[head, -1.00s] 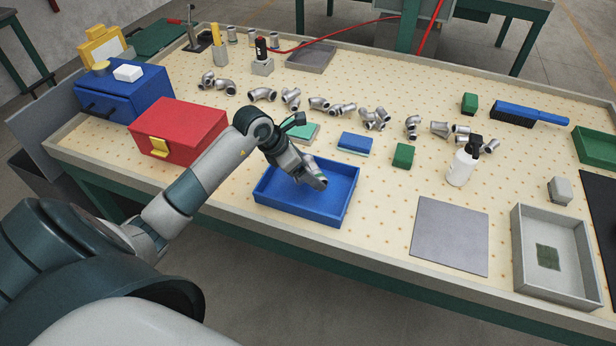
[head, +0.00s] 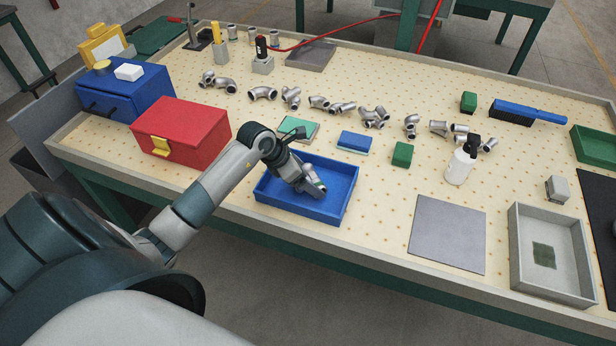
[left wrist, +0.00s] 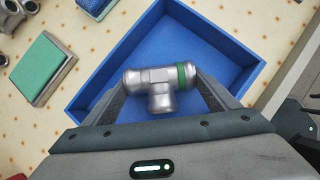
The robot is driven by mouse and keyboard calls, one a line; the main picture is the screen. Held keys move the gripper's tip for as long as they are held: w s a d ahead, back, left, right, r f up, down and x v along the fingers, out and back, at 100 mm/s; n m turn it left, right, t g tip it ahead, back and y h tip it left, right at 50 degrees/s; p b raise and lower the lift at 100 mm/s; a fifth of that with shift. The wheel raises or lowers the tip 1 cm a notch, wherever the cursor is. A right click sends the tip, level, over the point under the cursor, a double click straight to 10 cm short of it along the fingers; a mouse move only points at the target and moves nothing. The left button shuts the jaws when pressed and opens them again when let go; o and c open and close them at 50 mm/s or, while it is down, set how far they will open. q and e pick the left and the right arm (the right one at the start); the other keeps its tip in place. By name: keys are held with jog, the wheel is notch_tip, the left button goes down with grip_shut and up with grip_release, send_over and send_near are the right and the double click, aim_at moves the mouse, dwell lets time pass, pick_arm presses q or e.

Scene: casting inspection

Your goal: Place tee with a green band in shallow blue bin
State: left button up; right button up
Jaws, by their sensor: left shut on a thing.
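My left gripper (head: 314,187) is over the shallow blue bin (head: 278,205), pointing down. In the left wrist view, my left gripper (left wrist: 163,95) is shut on a silver metal tee (left wrist: 160,97) with a green band near its right end. The tee lies crosswise between the two fingers, its short branch towards the palm. The blue bin's floor and walls (left wrist: 215,40) show behind it. The gap between tee and bin floor is hard to judge.
A red box (head: 185,135) stands left of the bin. A green-topped pad (head: 300,130), a blue-topped block (head: 355,143) and a green block (head: 402,154) lie behind it. Several metal fittings lie farther back. A grey plate (head: 447,234) and grey tray (head: 520,265) are to the right.

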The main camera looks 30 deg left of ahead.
jog(key=shift+f, duration=0.1)
pick_arm(q)
jog(key=o, duration=1.6)
jog(key=shift+f, duration=0.1)
jog(key=b+v, duration=0.2)
jog(key=v, duration=1)
jog(key=shift+b, duration=0.3)
pick_arm(e)
jog(key=w+f, duration=0.1)
jog(key=w+a+f, duration=0.1)
jog(key=w, duration=0.1)
jog(key=shift+t, duration=0.4)
jog(key=shift+s, duration=0.45)
